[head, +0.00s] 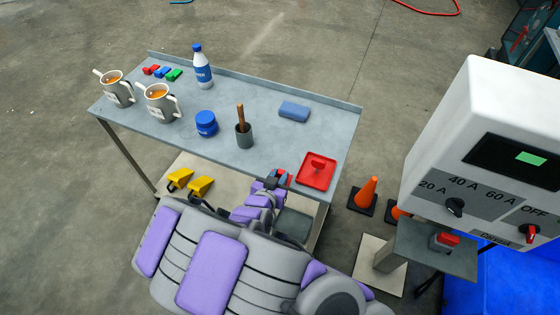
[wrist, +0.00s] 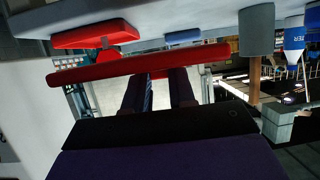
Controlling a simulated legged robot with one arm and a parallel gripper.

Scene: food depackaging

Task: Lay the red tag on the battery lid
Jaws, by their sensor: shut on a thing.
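My gripper (head: 279,177) is at the table's front edge in the head view. It is shut on a long flat red piece, which I take as the red tag (wrist: 140,65); the wrist view shows it lying across the fingertips (wrist: 158,88).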

